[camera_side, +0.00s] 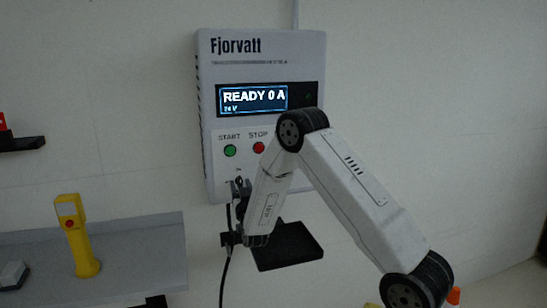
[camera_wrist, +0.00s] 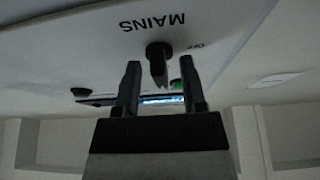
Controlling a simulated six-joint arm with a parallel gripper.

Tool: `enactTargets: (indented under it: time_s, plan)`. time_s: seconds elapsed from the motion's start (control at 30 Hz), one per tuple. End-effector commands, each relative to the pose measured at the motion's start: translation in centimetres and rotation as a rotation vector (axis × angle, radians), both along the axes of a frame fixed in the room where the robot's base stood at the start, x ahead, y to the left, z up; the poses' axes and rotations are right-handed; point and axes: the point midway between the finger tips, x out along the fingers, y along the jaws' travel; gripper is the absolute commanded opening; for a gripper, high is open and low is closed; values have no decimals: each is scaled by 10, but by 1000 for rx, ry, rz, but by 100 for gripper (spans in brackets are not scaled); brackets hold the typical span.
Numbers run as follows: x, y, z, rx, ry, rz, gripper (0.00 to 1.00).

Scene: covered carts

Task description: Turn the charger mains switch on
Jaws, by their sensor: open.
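The mains switch is a black knob with a flat handle (camera_wrist: 160,68). In the wrist view it lies between the fingers of my gripper (camera_wrist: 160,63), under the upside-down word MAINS. The handle points away from that word, and a small mark, perhaps OFF, is at its right. My gripper is open, a finger on each side of the handle, with gaps visible. In the side view my gripper (camera_side: 240,186) is at the charger's lower front and hides the switch. The white Fjorvatt charger (camera_side: 262,72) has a lit display (camera_side: 253,98) reading READY 0 A.
A green START button (camera_side: 230,150) and a red STOP button (camera_side: 258,147) sit above my gripper. A grey shelf (camera_side: 130,240) at left bears a yellow handheld device (camera_side: 75,235). A black bracket (camera_side: 287,247) is below the charger. A black cable (camera_side: 225,270) hangs by my gripper.

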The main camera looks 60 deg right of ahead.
Motion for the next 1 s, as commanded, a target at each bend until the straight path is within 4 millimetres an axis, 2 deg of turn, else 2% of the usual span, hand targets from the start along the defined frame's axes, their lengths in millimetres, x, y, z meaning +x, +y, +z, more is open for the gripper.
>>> enactTargets:
  time_s: [0.27,0.7,1.0]
  plan:
    - [-9,10,-6,1,2,1,53]
    - [-44,45,-26,1,2,1,53]
    - [-51,52,-30,0,0,0,53]
